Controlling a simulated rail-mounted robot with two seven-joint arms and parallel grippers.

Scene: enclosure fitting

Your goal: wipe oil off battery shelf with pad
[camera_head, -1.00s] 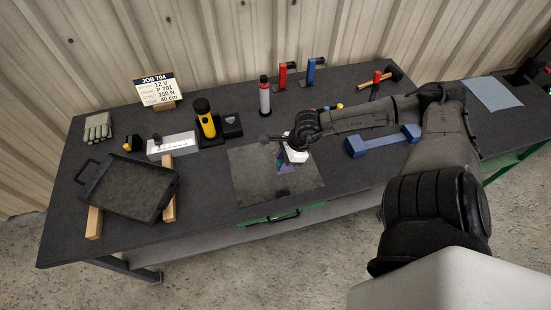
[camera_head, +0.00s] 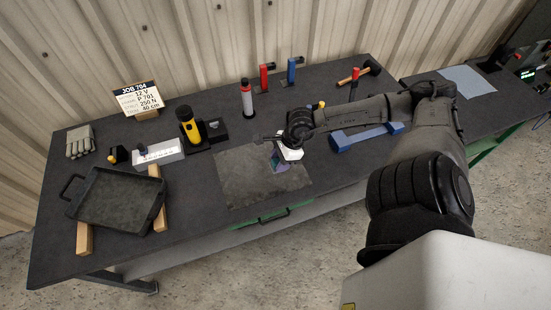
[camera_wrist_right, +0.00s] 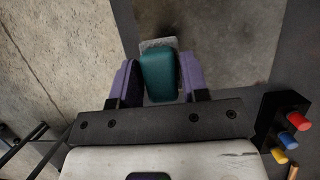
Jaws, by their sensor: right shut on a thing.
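My right gripper (camera_head: 280,164) is over the right part of a flat grey plate (camera_head: 240,184) on the dark bench; the plate appears to be the battery shelf. In the right wrist view the purple fingers of my right gripper (camera_wrist_right: 157,82) are shut on a teal pad (camera_wrist_right: 158,76) with a pale grey layer at its far end. The pad's wiping face is hidden, so I cannot tell whether it touches the plate. The plate has mottled darker patches; I cannot clearly make out oil. My left gripper is not in view.
A black tray (camera_head: 117,203) rests on wooden blocks at the left. A yellow-black tool (camera_head: 188,125), a red-capped tube (camera_head: 247,100) and red and blue clamps stand behind the plate. A blue bar-shaped tool (camera_head: 365,137) lies to the right, near my right arm.

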